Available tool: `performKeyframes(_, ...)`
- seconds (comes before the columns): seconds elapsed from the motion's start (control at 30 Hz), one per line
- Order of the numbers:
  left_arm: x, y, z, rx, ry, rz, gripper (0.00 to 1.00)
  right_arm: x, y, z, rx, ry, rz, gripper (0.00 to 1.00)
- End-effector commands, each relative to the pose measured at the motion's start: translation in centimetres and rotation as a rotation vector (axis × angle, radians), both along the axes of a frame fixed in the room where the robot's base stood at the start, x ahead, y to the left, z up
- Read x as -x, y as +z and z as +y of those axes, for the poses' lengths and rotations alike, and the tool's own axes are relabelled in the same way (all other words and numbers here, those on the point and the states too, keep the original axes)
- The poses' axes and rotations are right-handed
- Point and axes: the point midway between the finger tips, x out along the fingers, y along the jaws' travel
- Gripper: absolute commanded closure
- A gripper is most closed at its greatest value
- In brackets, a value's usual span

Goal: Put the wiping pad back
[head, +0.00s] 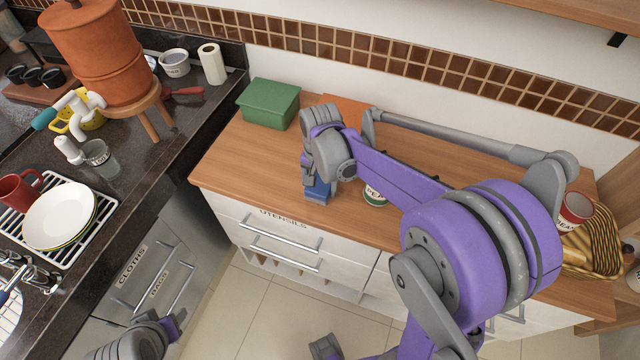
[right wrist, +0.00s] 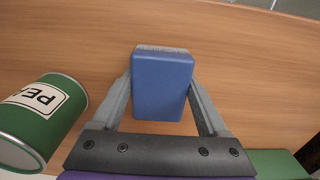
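The wiping pad is a blue block with a greyish, rough far edge; it shows large in the right wrist view (right wrist: 162,85). In the head view the blue pad (head: 318,190) is at the front edge of the wooden counter, below my right wrist. My right gripper (right wrist: 162,88) has one finger against each side of the pad and is shut on it. I cannot tell whether the pad touches the counter.
A green box (head: 268,104) stands at the counter's back left. Drawers labelled utensils (head: 282,240), cloths and rags (head: 150,275) are closed. A dish rack (head: 75,245) stands left.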

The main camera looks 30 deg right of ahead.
Motion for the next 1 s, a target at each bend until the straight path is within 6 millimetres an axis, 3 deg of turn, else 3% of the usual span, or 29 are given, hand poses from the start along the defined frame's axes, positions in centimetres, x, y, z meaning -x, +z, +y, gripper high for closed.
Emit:
performKeyframes(0.03, 0.0, -0.1, 0.0, 0.0, 0.0, 0.0, 0.5, 0.0, -0.1, 0.0, 0.0, 0.0, 0.0, 0.16)
performKeyframes(0.13, 0.0, 0.0, 0.0, 0.0, 0.0, 0.0, 0.5, 0.0, 0.0, 0.0, 0.0, 0.0, 0.0, 0.0)
performKeyframes(0.47, -0.1, 0.4, 0.0, 0.0, 0.0, -0.002, 0.5, 0.0, 0.7, 0.0, 0.0, 0.0, 0.0, 0.0)
performKeyframes(1.0, -0.5, 1.5, 0.0, 0.0, 0.0, -0.009, 0.5, 0.0, 10.7, 0.0, 0.0, 0.0, 0.0, 0.0)
